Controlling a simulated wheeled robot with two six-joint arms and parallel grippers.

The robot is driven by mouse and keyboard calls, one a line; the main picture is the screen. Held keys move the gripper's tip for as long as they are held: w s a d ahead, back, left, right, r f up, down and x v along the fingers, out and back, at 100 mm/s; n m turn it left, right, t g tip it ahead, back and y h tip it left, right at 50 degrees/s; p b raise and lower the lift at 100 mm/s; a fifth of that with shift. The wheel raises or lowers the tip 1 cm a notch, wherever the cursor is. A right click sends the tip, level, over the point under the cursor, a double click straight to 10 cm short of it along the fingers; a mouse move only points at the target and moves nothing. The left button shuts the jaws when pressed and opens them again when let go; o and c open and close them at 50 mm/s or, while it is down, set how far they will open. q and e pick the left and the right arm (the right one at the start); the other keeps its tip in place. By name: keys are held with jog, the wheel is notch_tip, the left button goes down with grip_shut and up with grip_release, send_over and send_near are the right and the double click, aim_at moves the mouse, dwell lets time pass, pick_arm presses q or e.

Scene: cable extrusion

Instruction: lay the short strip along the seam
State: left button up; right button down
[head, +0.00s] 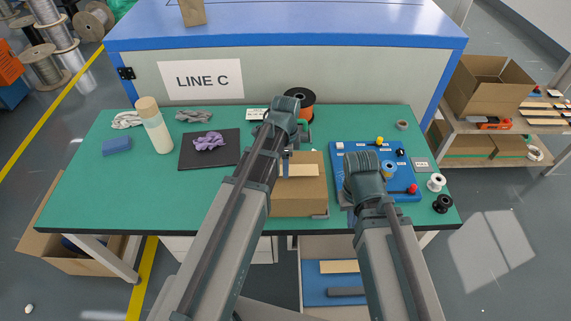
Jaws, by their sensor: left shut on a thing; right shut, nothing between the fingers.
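A brown cardboard box (300,200) lies on the green table in front of me. A short pale tan strip (300,170) is at the top of the box, running left to right; I cannot tell whether it touches the box. My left gripper (286,167) points down at the strip's left part and is shut on it. The seam on the box is not clear from here. My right gripper (352,207) is shut and empty, just right of the box by the blue board; its wrist hides most of it.
The blue board (345,158) with knobs and small parts stands on the right. A black mat (189,158) with a purple cloth (209,141), a bottle (157,133) and an orange spool (305,99) are also on the table (105,195). An open drawer (315,281) is below the front edge.

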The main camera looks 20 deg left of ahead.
pick_arm(q)
jog(key=shift+f+b, duration=0.65)
jog(key=shift+b, duration=0.05)
jog(key=o, duration=1.1)
jog(key=shift+c, duration=0.2)
jog(key=shift+r, duration=0.1)
notch_tip(320, 180, up, 14)
jog(key=p, duration=1.4)
jog(key=shift+f, duration=0.2)
jog(key=s+d+f+n+y+b, duration=0.1)
jog(key=s+d+f+n+b, duration=0.2)
jog(key=s+d+n, duration=0.7)
jog(key=s+n+b, duration=0.1)
jog(key=s, duration=0.3)
jog(key=shift+s+d+f, duration=0.15)
jog(key=shift+d+f, duration=0.1)
jog(key=shift+f, duration=0.15)
